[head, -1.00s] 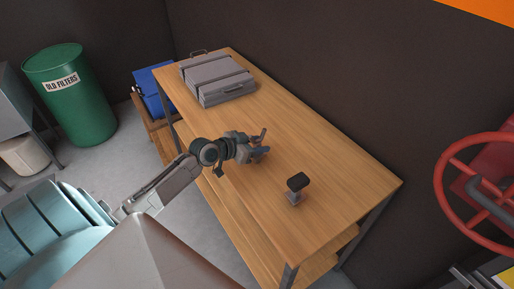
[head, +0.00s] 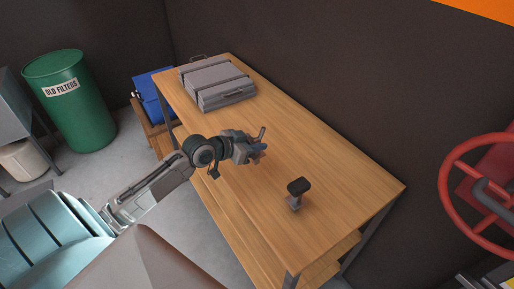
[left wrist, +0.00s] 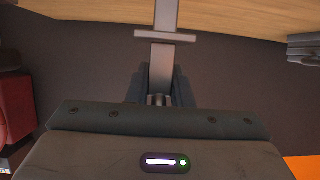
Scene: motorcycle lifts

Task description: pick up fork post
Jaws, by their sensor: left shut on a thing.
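In the head view only a small grey piece shows at the fingertips. My right gripper is not in view.
The wooden workbench (head: 340,190) carries a small stand with a black top (head: 297,190) and a grey case (head: 215,82). A green drum (head: 70,100) and a blue box (head: 153,92) are to the left. A red handwheel (head: 470,190) is at the right. The bench middle is clear.

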